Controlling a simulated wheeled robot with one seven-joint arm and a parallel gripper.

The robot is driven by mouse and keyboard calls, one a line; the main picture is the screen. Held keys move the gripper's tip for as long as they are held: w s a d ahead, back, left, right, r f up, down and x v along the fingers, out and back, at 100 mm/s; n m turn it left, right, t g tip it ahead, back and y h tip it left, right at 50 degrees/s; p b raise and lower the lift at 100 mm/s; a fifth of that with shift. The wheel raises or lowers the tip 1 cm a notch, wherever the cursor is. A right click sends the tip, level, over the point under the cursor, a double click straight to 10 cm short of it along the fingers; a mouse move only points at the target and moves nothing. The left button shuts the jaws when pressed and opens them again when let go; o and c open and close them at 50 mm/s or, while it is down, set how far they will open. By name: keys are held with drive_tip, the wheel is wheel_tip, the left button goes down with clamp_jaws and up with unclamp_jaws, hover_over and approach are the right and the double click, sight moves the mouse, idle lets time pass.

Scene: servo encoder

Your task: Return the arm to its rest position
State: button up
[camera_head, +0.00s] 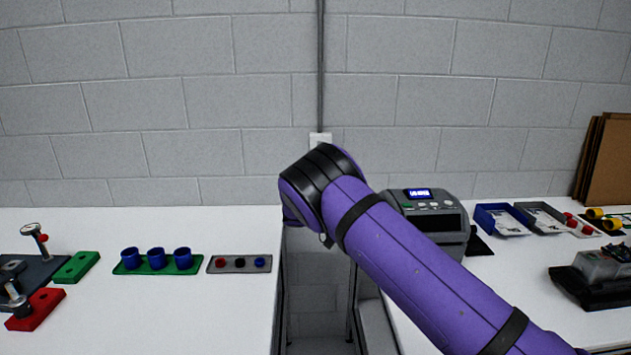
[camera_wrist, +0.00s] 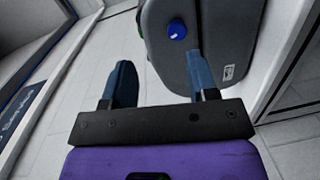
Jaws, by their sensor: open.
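My purple arm (camera_head: 420,265) reaches up from the lower right in the head view, and its black-banded joint stands in front of the gap between two white tables. My gripper is hidden in the head view. In the wrist view my gripper (camera_wrist: 160,85) shows two blue fingers set well apart on a black bar. It is open, with nothing between the fingers. Beyond the fingertips is a grey rounded body with a blue knob (camera_wrist: 177,29). I cannot tell what that body is.
The left table (camera_head: 180,310) bears a green holder with blue cups (camera_head: 156,259) and a grey button strip (camera_head: 239,264). On the right table, a grey device with a lit display (camera_head: 430,215) stands close behind my arm. Blue and grey trays (camera_head: 500,219) lie further right.

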drive_tip(key=s+d+r+g+y, duration=0.1)
drive_tip(key=s+d+r+y, duration=0.55)
drive_tip(key=s+r, duration=0.35)
drive_tip(key=s+d+r+y, duration=0.5)
drive_tip(key=s+d+r, duration=0.25)
drive_tip(key=r, duration=0.35)
drive_tip(key=s+d+r+t+y, duration=0.1)
drive_tip(key=s+r+t+y, duration=0.15)
drive_tip(key=s, duration=0.45)
drive_tip(key=s+d+r+t+y, duration=0.15)
drive_tip(key=s+r, duration=0.25)
drive_tip(key=s, duration=0.4)
drive_tip(key=s+a+n+t+y, duration=0.1)
drive_tip(key=s+a+t, duration=0.1)
drive_tip(key=s, duration=1.3)
drive_tip(key=shift+s+f+n+t, duration=0.15)
drive_tip(key=shift+f+n+t, duration=0.15)
drive_tip(key=shift+f+t, duration=0.25)
